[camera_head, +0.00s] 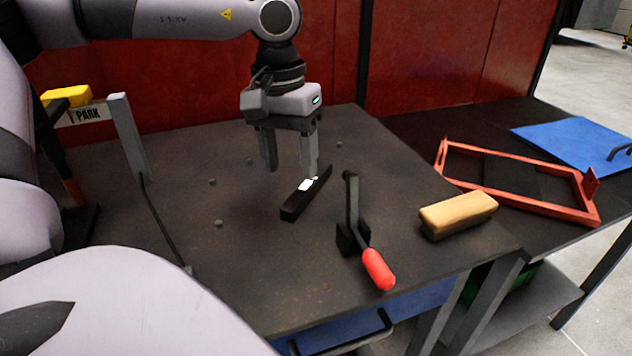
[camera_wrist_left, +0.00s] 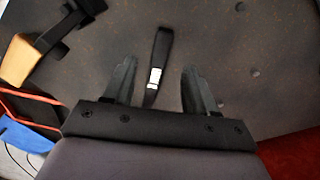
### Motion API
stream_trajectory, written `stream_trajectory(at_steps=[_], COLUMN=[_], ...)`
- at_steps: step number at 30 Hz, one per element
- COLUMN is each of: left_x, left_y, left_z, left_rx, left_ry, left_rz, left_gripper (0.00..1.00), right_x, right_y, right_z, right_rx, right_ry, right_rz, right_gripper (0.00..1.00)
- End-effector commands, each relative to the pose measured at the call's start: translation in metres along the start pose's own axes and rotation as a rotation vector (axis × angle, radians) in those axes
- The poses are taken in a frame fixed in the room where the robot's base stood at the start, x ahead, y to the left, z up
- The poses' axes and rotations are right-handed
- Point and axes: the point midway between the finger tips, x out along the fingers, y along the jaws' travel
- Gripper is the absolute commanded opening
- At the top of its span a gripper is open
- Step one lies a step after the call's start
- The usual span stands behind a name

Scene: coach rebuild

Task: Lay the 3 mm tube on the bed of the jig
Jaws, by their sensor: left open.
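My left gripper (camera_head: 291,170) is open, pointing down above the dark bench, with nothing held between its fingers. A short black bar (camera_head: 294,211) lies on the bench just below and in front of the fingers, with small white pieces (camera_head: 306,184) on its far part. In the left wrist view, the black bar (camera_wrist_left: 162,45) shows between the two spread fingers, clear of both. A black toggle clamp (camera_head: 352,236) with a red handle (camera_head: 378,269) stands right of the bar. I cannot tell a separate 3 mm tube or which part is the jig's bed. My right gripper is not in view.
A wood-topped brush or block (camera_head: 457,213) lies right of the clamp. A red frame (camera_head: 520,198) and a blue panel (camera_head: 580,143) lie farther right. Several small studs dot the bench.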

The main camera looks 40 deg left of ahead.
Motion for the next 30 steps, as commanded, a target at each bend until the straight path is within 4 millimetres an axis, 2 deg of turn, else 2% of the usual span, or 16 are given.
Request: stream_trajectory(at_steps=[4, 7, 21, 30], left_x=[-0.003, 0.004, 0.063, 0.066], left_y=[-0.003, -0.004, 0.000, 0.000], left_z=[0.001, 0.001, 0.002, 0.002], left_rx=[0.033, 0.037, 0.035, 0.034], left_ry=[-0.007, -0.010, -0.009, -0.007], left_rz=[-0.062, -0.070, -0.067, -0.066], left_gripper=[0.56, 0.56, 0.56, 0.56], right_x=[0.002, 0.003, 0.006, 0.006], right_y=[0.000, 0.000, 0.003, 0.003], right_z=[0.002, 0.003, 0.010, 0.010], right_rx=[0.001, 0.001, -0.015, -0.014], right_ry=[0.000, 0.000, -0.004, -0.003], right_rz=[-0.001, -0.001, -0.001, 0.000], right_gripper=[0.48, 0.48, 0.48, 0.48])
